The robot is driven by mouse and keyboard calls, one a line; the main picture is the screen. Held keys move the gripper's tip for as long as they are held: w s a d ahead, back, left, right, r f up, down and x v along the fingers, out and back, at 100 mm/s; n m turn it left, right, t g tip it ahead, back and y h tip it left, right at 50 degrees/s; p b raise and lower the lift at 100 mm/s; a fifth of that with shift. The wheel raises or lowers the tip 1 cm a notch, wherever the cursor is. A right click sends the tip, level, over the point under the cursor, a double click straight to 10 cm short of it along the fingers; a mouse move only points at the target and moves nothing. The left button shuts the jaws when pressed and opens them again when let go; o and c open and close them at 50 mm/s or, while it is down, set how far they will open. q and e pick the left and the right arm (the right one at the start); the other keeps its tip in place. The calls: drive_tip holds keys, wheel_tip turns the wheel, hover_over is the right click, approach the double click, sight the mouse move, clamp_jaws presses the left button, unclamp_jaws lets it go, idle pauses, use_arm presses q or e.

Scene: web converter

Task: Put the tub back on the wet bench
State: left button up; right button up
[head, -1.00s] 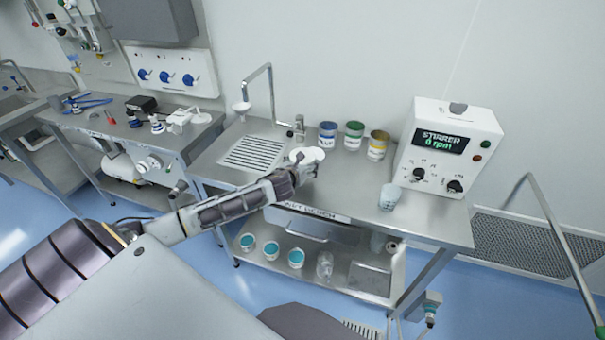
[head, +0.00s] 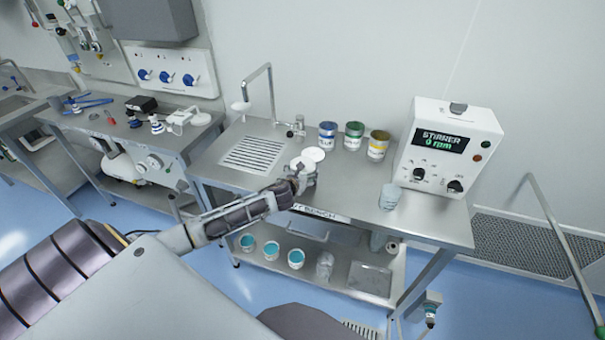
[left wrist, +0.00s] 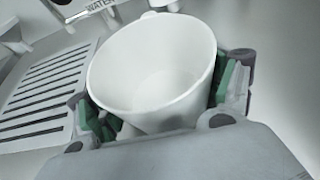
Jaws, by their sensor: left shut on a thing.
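My left gripper (head: 301,180) is shut on a white tub (head: 301,163) over the front part of the wet bench (head: 340,185). In the left wrist view the tub (left wrist: 155,72) is empty and tilted, its open mouth towards the camera, with the green-padded fingers (left wrist: 160,105) on both sides of it. I cannot tell whether its base touches the bench top. A round white thing (head: 314,154) shows just behind the tub. My right gripper is not in view.
Blue (head: 327,136), green (head: 354,136) and yellow (head: 378,146) labelled cans stand at the back. A pale cup (head: 390,197) stands in front of the stirrer box (head: 448,150). A drain grid (head: 253,153) and tall tap (head: 270,95) are left.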

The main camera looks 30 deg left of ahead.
use_arm(q)
drive_tip(key=shift+f, duration=0.15)
drive_tip(key=o, duration=1.2)
drive_tip(key=shift+o, duration=0.2)
drive_tip(key=shift+r, duration=0.2)
drive_tip(key=shift+v, duration=6)
